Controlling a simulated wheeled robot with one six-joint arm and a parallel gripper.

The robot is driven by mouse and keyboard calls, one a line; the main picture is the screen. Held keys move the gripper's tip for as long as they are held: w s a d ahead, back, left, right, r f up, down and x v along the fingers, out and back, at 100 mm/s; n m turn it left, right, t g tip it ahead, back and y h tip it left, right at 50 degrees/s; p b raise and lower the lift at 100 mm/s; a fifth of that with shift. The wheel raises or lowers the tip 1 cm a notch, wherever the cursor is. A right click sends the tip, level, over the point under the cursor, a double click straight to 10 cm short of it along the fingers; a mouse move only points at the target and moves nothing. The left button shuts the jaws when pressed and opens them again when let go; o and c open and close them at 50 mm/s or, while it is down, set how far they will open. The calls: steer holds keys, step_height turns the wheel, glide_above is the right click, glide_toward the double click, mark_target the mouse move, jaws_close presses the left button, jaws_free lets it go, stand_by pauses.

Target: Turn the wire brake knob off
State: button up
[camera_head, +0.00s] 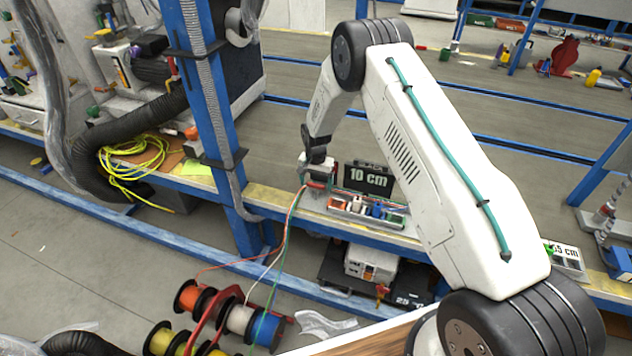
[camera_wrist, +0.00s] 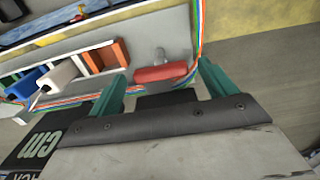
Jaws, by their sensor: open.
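A red bar-shaped handle (camera_wrist: 160,73), which looks like the wire brake knob, sits on a grey mount on the light panel in the wrist view. My gripper (camera_wrist: 162,80) is open, with one green finger on each side of the handle. Whether either finger touches it I cannot tell. In the head view my gripper (camera_head: 318,180) is at the left end of the wire unit (camera_head: 345,208) on the bench, and the handle is not clearly told apart there.
A dark display reading 10 cm (camera_head: 368,180) stands right behind the unit. Coloured wires (camera_wrist: 197,30) run along the panel, close to the right finger, and down to the spools (camera_head: 240,320). A blue post (camera_head: 210,90) rises left of my arm.

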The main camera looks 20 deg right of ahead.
steer(key=c, duration=1)
steer(key=shift+n, duration=0.3)
steer(key=n, duration=1.3)
steer(key=shift+n, duration=2.1)
